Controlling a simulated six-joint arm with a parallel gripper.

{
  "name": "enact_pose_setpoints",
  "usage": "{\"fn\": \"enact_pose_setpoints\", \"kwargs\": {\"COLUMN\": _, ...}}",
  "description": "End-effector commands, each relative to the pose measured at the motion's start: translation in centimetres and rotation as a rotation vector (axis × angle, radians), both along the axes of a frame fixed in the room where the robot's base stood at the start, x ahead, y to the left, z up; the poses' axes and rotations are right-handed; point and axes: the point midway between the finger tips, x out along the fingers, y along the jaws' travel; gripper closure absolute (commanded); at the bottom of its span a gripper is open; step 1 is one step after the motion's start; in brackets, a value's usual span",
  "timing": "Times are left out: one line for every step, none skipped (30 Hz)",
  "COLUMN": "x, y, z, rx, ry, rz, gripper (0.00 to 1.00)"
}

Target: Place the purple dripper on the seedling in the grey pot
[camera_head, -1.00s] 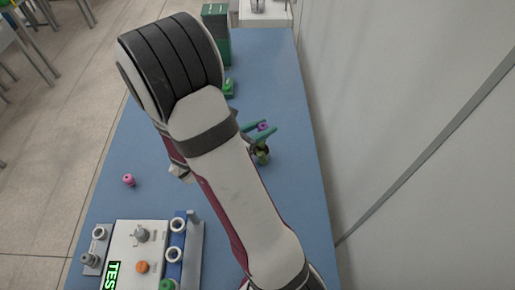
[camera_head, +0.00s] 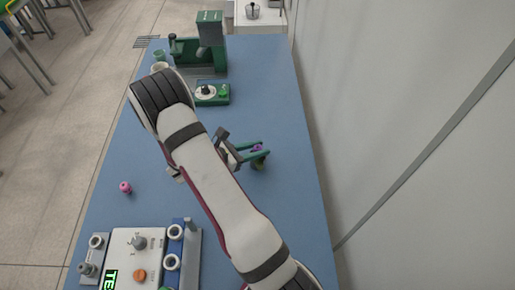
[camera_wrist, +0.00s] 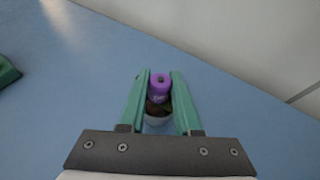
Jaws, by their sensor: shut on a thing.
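The purple dripper (camera_wrist: 160,88) is a small purple cylinder with a dark hole in its top. My gripper (camera_wrist: 161,80) has its green fingers shut on it, one on each side. In the head view the purple dripper (camera_head: 257,148) shows between my gripper's green fingertips (camera_head: 257,151). I cannot tell whether the dripper touches the seedling. In the head view the pot is mostly hidden by the fingers.
A pink piece (camera_head: 126,187) stands on the blue table (camera_head: 275,85) at the left. A grey control box (camera_head: 122,247) with ring holders is at the front left. A green machine (camera_head: 210,50) and a dial unit (camera_head: 211,93) stand at the back. A wall (camera_head: 400,120) runs along the right.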

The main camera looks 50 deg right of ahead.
Motion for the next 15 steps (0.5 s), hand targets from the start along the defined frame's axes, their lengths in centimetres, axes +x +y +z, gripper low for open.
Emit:
{"fn": "enact_pose_setpoints", "kwargs": {"x": -0.01, "y": -0.01, "z": -0.39, "rx": 0.000, "ry": 0.000, "rz": 0.000, "gripper": 1.00}}
{"fn": "enact_pose_setpoints", "kwargs": {"x": 0.00, "y": -0.01, "z": -0.49, "rx": 0.000, "ry": -0.001, "rz": 0.000, "gripper": 1.00}}
{"fn": "enact_pose_setpoints", "kwargs": {"x": 0.01, "y": -0.01, "z": -0.50, "rx": -0.001, "ry": -0.002, "rz": 0.000, "gripper": 1.00}}
{"fn": "enact_pose_setpoints", "kwargs": {"x": 0.01, "y": -0.01, "z": -0.47, "rx": -0.001, "ry": -0.002, "rz": 0.000, "gripper": 1.00}}
{"fn": "enact_pose_setpoints", "kwargs": {"x": 0.01, "y": -0.02, "z": -0.46, "rx": -0.001, "ry": -0.002, "rz": 0.000, "gripper": 1.00}}
{"fn": "enact_pose_setpoints", "kwargs": {"x": 0.01, "y": -0.02, "z": -0.45, "rx": -0.001, "ry": -0.002, "rz": 0.000, "gripper": 1.00}}
{"fn": "enact_pose_setpoints", "kwargs": {"x": 0.01, "y": -0.02, "z": -0.44, "rx": -0.001, "ry": -0.002, "rz": 0.000, "gripper": 1.00}}
{"fn": "enact_pose_setpoints", "kwargs": {"x": 0.01, "y": -0.03, "z": -0.46, "rx": -0.001, "ry": -0.002, "rz": 0.000, "gripper": 1.00}}
{"fn": "enact_pose_setpoints", "kwargs": {"x": 0.00, "y": -0.02, "z": -0.54, "rx": -0.001, "ry": -0.002, "rz": 0.000, "gripper": 1.00}}
{"fn": "enact_pose_setpoints", "kwargs": {"x": -0.01, "y": -0.03, "z": -0.64, "rx": 0.000, "ry": -0.001, "rz": 0.001, "gripper": 1.00}}
{"fn": "enact_pose_setpoints", "kwargs": {"x": 0.01, "y": -0.02, "z": -0.73, "rx": 0.000, "ry": -0.001, "rz": 0.001, "gripper": 1.00}}
{"fn": "enact_pose_setpoints", "kwargs": {"x": 0.02, "y": -0.03, "z": -0.72, "rx": -0.001, "ry": -0.002, "rz": 0.000, "gripper": 0.63}}
{"fn": "enact_pose_setpoints", "kwargs": {"x": 0.02, "y": -0.03, "z": -0.70, "rx": -0.001, "ry": -0.003, "rz": 0.001, "gripper": 0.58}}
{"fn": "enact_pose_setpoints", "kwargs": {"x": 0.02, "y": -0.03, "z": -0.70, "rx": -0.001, "ry": -0.002, "rz": 0.000, "gripper": 0.52}}
{"fn": "enact_pose_setpoints", "kwargs": {"x": 0.02, "y": -0.03, "z": -0.70, "rx": -0.001, "ry": -0.002, "rz": 0.000, "gripper": 0.45}}
